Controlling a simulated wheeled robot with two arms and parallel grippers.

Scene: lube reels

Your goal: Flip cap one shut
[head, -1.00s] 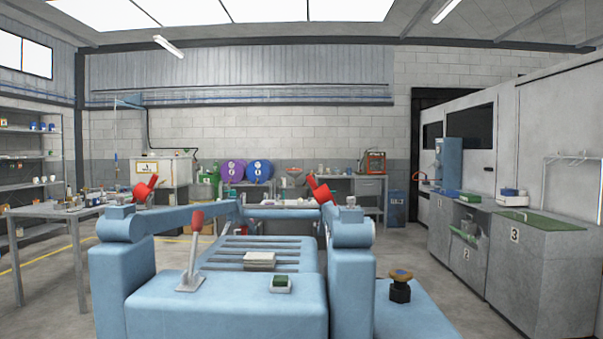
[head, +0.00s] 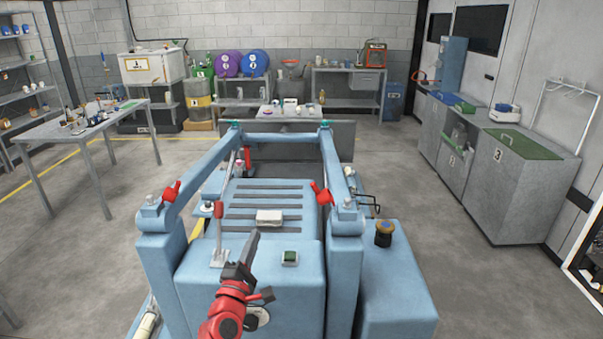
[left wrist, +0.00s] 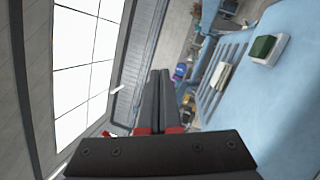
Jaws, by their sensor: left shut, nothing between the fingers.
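I cannot make out for certain which thing is cap one; any flip cap is too small to tell. My left gripper (head: 255,236) is raised over the front of the blue machine (head: 250,285), with its fingers together and empty. The closed dark fingers also show in the left wrist view (left wrist: 160,98). A small white box with a green top (head: 290,258) sits on the machine, right of the gripper; it also shows in the left wrist view (left wrist: 265,47). A pale block (head: 269,217) lies on the slats beyond the gripper. My right gripper is out of view.
A red-handled lever (head: 219,236) stands just left of my gripper. Blue side beams with red handles (head: 318,193) flank the slats. Purple (head: 228,64) and blue reels (head: 254,63) stand at the back. A cluttered table (head: 80,125) is left, cabinets (head: 512,180) right.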

